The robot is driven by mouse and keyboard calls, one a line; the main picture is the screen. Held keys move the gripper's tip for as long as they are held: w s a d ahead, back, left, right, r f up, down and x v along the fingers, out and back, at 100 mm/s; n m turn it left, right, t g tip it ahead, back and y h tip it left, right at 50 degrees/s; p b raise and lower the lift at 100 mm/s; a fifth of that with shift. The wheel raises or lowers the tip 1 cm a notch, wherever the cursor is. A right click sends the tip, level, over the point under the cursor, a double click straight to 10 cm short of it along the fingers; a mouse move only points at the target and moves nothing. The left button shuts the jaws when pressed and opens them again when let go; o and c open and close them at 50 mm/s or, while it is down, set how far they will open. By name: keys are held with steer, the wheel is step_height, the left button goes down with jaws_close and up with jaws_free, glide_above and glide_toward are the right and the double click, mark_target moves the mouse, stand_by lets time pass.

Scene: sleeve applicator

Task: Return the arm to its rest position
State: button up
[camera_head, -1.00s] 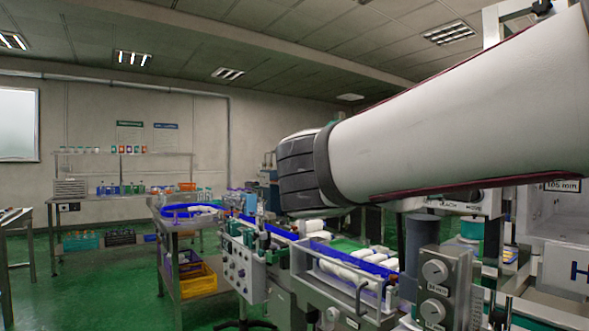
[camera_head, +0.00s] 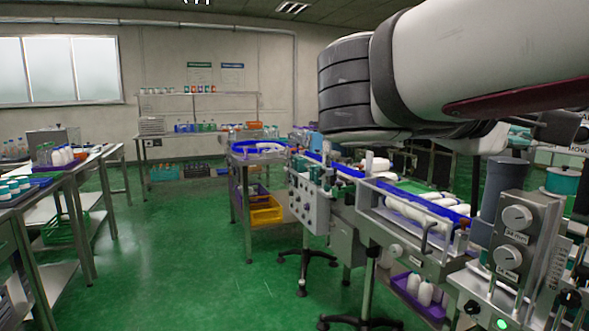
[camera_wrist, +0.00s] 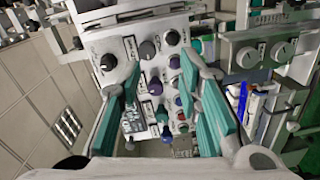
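My arm stretches across the upper right of the head view, close to the camera, and my gripper itself is out of that view. In the wrist view my gripper (camera_wrist: 167,115) shows two teal-padded fingers, spread wide apart. Nothing is between the fingers.
The conveyor machine (camera_head: 310,204) with white bottles runs along the right, near my arm. A dial box (camera_head: 520,240) stands at the front right. A table with bottles (camera_head: 92,166) is at the left. Green floor (camera_head: 190,250) lies clear between them.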

steer(key=s+d+f+g+y, duration=0.1)
steer(key=s+f+g+y, duration=0.15)
steer(key=s+f, duration=0.4)
steer(key=s+d+f+g+y, duration=0.1)
steer(key=s+f+y, duration=0.3)
steer(key=f, duration=0.6)
steer(key=s+a+f+m+y, duration=0.2)
steer(key=s+a+f+y, duration=0.5)
steer(key=a+f+y, duration=0.5)
step_height(320, 180, up, 16)
steer(key=t+h+p, duration=0.2)
steer(key=p, duration=1.3)
steer(key=shift+d+p, duration=0.4)
steer(key=shift+d, duration=0.05)
steer(key=shift+d, duration=0.1)
